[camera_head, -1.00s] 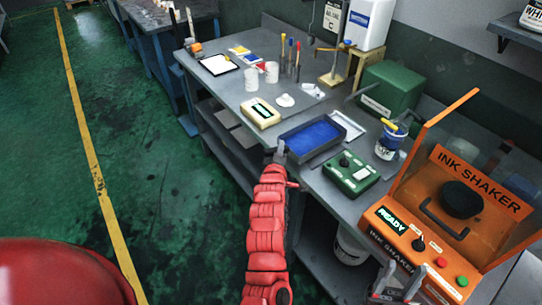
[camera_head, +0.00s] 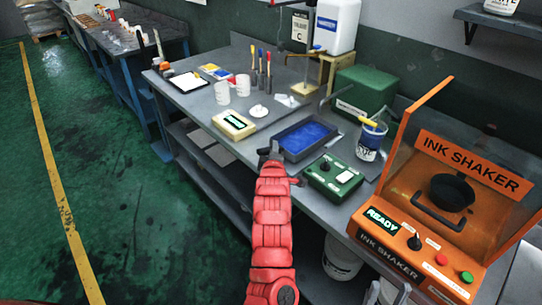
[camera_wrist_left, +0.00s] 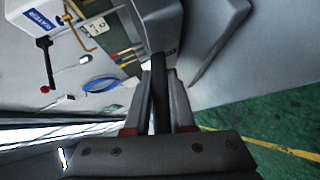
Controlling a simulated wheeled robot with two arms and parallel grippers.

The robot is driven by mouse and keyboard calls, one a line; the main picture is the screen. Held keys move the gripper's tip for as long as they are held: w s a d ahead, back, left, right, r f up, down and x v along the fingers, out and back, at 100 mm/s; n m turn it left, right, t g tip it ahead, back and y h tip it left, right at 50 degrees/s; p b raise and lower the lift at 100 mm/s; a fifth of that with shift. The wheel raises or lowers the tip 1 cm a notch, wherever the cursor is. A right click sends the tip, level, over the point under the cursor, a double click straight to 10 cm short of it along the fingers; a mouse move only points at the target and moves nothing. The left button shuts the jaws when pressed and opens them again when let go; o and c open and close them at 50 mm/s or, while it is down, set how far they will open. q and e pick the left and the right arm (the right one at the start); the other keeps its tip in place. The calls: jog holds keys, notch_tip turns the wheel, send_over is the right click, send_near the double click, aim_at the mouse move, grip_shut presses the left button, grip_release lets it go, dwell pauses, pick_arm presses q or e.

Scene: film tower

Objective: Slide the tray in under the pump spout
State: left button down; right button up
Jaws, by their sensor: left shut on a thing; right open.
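The tray (camera_head: 279,150) is a dark, shallow rectangle with a blue inside, lying on the grey bench near its front edge. My left gripper (camera_head: 270,154) is at the tray's near left corner. In the left wrist view its fingers (camera_wrist_left: 159,100) are shut on a dark, narrow edge, apparently the tray's wall. A brass-coloured arm on a post (camera_head: 304,55) stands behind the tray, beside a white jug (camera_head: 337,26); I cannot tell for sure whether this is the pump spout. My right gripper (camera_head: 386,294) barely shows at the bottom edge, open.
A cream device (camera_head: 233,124) sits left of the tray. A green control box (camera_head: 333,177) sits close in front and right of it. A white-and-blue tub (camera_head: 371,140) and the orange ink shaker (camera_head: 445,205) stand further right. White cups (camera_head: 243,85) stand behind left.

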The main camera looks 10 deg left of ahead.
pick_arm(q)
jog(key=shift+r, duration=0.1)
dwell(0.3)
jog(key=c, duration=0.7)
grip_release()
